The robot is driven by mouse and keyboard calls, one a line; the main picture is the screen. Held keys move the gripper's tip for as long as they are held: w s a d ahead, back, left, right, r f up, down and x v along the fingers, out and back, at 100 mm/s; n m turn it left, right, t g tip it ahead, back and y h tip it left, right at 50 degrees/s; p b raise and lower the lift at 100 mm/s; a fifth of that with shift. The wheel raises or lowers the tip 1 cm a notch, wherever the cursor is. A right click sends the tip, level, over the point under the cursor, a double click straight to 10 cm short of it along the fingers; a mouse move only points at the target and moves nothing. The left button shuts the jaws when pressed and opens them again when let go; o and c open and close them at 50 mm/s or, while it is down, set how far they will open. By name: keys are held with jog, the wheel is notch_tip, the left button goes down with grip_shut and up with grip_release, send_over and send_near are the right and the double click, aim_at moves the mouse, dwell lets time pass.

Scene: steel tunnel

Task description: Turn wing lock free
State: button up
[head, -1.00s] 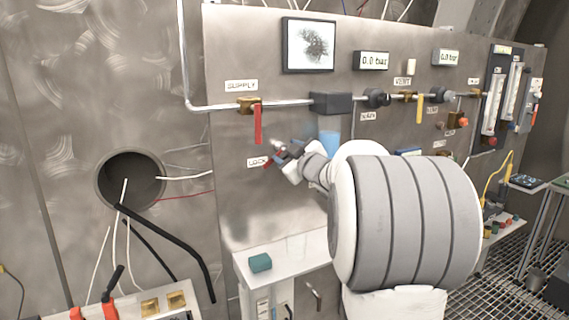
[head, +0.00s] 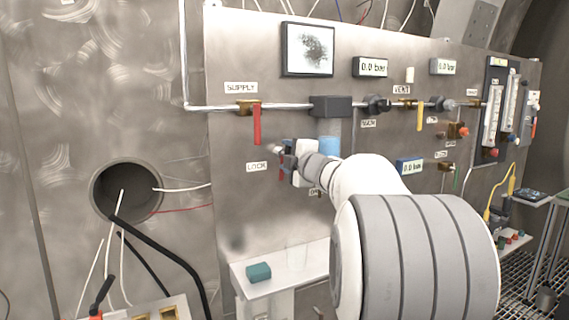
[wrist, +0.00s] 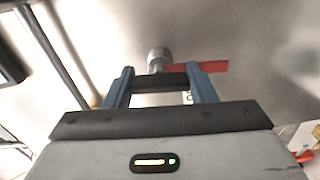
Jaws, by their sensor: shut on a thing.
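The wing lock is a grey round knob (wrist: 158,57) with a red wing (wrist: 212,66) on the steel panel, beside the LOCK label (head: 257,167). In the head view, the red wing (head: 281,170) hangs about upright below the knob, partly hidden by my gripper (head: 286,160). In the wrist view, my gripper (wrist: 160,77) has its two blue fingers on either side of the lock and is shut on it. The red wing sticks out past the right finger. The exact contact at the fingertips is hard to see.
Above the lock run a pipe and a red-handled SUPPLY valve (head: 257,122). Below, a white shelf (head: 290,283) holds a teal block (head: 258,272). A round hole with cables (head: 126,192) is at left.

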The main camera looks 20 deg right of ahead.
jog(key=shift+f+n, duration=0.1)
jog(key=shift+n, duration=0.4)
jog(key=shift+b, duration=0.3)
jog(key=o, duration=1)
jog(key=shift+s, duration=0.1)
jog(key=s, duration=0.7)
jog(key=shift+s+d, duration=0.1)
jog(key=shift+s, duration=0.25)
